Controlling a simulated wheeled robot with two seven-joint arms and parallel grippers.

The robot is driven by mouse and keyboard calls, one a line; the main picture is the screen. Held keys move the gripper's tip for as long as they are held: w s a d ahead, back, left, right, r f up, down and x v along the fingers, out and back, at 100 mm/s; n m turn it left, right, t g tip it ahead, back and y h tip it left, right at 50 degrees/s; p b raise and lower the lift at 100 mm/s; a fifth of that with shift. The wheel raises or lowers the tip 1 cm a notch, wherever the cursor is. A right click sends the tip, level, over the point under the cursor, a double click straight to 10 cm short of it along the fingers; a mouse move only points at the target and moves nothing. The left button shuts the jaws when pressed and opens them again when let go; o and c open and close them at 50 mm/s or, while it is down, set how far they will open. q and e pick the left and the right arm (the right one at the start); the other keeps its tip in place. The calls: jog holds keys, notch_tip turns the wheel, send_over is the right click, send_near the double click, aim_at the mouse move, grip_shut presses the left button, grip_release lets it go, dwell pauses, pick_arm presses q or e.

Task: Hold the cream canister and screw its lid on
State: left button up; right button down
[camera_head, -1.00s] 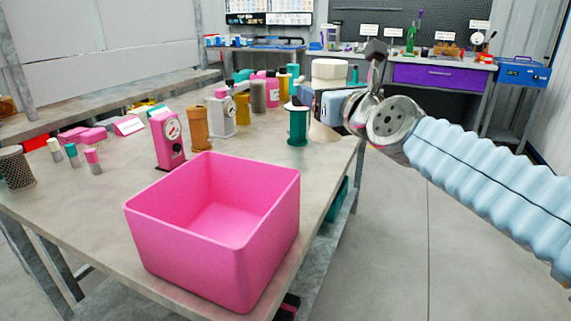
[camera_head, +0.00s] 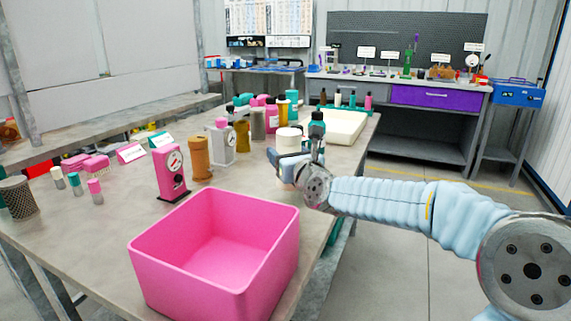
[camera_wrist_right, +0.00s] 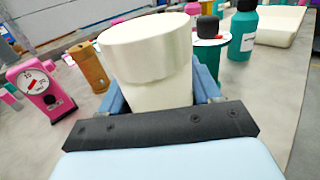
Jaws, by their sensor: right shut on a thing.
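The cream canister (camera_head: 289,139) is upright in my right gripper (camera_head: 288,168), over the right side of the workbench in the head view. In the right wrist view the canister (camera_wrist_right: 156,88) sits between the two blue fingers, gripped around its narrower part. A wider cream top (camera_wrist_right: 148,42) rises above the fingers; I cannot tell whether this is a separate lid. The canister's lower end is hidden by the gripper, so contact with the table cannot be told. My left gripper is not in view.
A pink open bin (camera_head: 215,255) stands at the front of the workbench. A cream tray (camera_head: 345,127) lies behind the canister.

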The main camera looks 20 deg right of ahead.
jog(key=shift+w+f, duration=0.25)
jog(key=shift+f, duration=1.6)
jog(key=shift+f, duration=0.15)
jog(key=shift+c, duration=1.1)
grip_release()
